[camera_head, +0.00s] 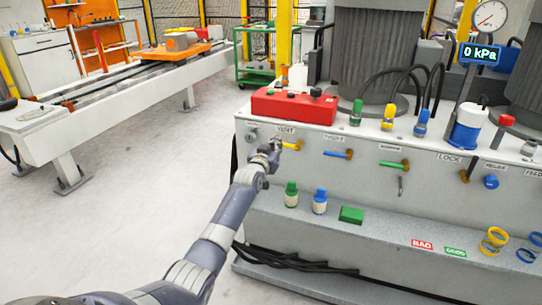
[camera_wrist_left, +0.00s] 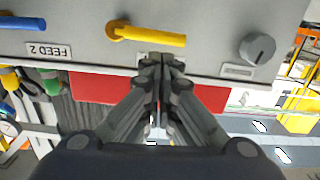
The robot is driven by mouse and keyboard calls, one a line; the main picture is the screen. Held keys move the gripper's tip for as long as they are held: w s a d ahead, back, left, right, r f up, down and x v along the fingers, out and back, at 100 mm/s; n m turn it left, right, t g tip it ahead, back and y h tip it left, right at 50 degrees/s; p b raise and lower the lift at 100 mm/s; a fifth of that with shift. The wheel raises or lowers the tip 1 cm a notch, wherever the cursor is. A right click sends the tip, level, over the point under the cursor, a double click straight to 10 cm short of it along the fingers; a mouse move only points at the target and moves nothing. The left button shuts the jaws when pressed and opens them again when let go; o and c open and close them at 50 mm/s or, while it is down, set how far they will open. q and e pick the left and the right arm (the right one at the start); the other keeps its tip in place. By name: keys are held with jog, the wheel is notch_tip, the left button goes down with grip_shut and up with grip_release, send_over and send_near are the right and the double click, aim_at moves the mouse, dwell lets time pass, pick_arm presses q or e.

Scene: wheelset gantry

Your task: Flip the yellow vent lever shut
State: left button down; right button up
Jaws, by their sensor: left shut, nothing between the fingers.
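The yellow vent lever (camera_head: 291,146) sits on the front face of the grey cabinet, under the VENT label (camera_head: 285,129). It lies about level, with its pivot at the right and its handle pointing left. In the left wrist view, which is upside down, the whole lever (camera_wrist_left: 150,36) shows. My left gripper (camera_head: 275,147) is just left of the lever in the head view. In the wrist view its fingers (camera_wrist_left: 162,62) are shut and empty, close to the handle and apart from it in the picture. I cannot tell the depth gap. My right gripper is not in view.
A grey knob (camera_wrist_left: 257,48) is beside the lever. Blue (camera_head: 338,154) and green (camera_head: 394,165) levers are farther right. A red box (camera_head: 294,106) sits on the cabinet top. A ledge below holds bottles and a green block (camera_head: 351,215). The gauge display (camera_head: 480,53) reads 0 kPa.

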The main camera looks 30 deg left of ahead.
pick_arm(q)
jog(key=v, duration=0.8)
jog(key=shift+s, duration=0.35)
jog(key=shift+d, duration=0.15)
